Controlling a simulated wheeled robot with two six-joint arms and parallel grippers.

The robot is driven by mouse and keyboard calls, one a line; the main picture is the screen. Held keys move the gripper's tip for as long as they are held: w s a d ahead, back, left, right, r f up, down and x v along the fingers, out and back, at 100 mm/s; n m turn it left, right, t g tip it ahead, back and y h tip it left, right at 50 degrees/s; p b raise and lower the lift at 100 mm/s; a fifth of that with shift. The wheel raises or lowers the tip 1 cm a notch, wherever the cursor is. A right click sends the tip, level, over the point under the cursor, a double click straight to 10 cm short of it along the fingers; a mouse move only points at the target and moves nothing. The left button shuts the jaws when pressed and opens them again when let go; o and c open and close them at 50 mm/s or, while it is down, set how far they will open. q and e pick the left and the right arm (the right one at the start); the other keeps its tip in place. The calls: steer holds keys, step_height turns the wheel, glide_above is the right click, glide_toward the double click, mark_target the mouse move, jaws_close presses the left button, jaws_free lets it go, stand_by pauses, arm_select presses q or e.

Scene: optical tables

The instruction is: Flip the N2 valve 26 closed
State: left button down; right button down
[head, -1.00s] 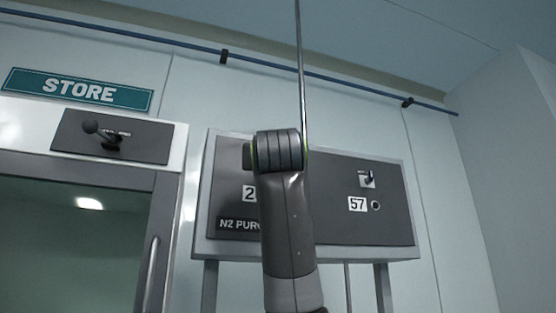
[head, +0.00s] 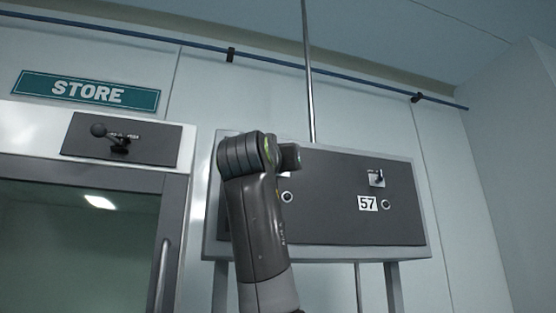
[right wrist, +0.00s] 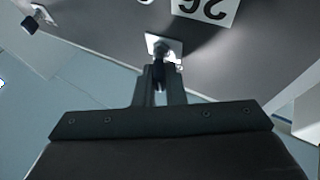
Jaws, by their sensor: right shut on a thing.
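The N2 valve 26 switch shows in the right wrist view as a small lever on a pale square plate (right wrist: 173,46), beside an upside-down "26" label (right wrist: 207,8). My right gripper (right wrist: 160,74) is shut on its lever, with the fingers on either side. The lever is mostly hidden between the fingers, so its exact position is hard to tell. In the head view my arm covers the left part of the grey panel (head: 335,225), hiding the valve 26 switch, its label and the gripper's fingertips. My left gripper is not in view.
A second switch (head: 376,178) sits on the panel's right half above a "57" label (head: 367,203). A ball-ended lever (head: 108,134) is mounted over the door at left, under a STORE sign (head: 88,91). A ring (head: 287,197) shows just right of my arm.

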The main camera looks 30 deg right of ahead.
steer(key=c, duration=1.5)
jaws_free()
steer(key=shift+w, duration=0.1)
steer(key=b+v, duration=1)
steer(key=v, duration=0.7)
steer(key=shift+a, duration=0.25)
steer(key=shift+d+f, duration=0.1)
